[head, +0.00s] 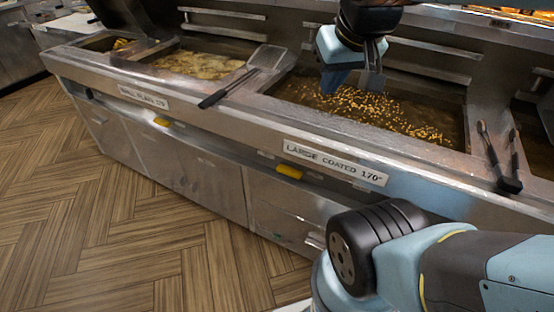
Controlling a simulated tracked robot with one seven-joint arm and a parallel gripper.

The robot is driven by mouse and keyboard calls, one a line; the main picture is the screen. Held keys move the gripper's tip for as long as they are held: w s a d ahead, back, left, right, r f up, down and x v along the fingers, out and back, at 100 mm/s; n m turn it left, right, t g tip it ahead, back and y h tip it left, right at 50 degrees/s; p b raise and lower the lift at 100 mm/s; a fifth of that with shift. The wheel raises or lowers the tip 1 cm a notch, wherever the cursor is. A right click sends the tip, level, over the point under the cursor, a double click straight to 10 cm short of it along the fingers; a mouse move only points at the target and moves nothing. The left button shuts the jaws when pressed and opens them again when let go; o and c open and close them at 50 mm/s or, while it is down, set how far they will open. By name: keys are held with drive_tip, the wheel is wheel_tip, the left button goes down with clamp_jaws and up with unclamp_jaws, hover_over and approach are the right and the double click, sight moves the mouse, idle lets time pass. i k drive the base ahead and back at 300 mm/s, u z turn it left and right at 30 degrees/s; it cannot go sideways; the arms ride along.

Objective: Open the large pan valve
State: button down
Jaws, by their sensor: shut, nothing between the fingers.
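A yellow handle (288,171) sits on the front just below and left of that label. It looks like the large pan's valve handle and lies along the front panel; its exact setting is hard to tell. My gripper (360,82) is at the top, over the large pan, shut and empty, apart from the handle. Its fingertips are partly unclear against the oil.
A smaller vat (195,66) with pale food is at left, with another yellow handle (162,121) below its label. A flat-headed tool (245,75) lies between the vats. Tongs (500,165) lie at right. The wooden floor (110,225) in front is clear.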

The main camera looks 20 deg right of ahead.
sight(290, 171)
drive_tip(key=u, duration=0.05)
drive_tip(key=k, duration=1.35)
drive_tip(key=u, duration=0.75)
drive_tip(key=i, duration=1)
drive_tip(key=z, duration=0.05)
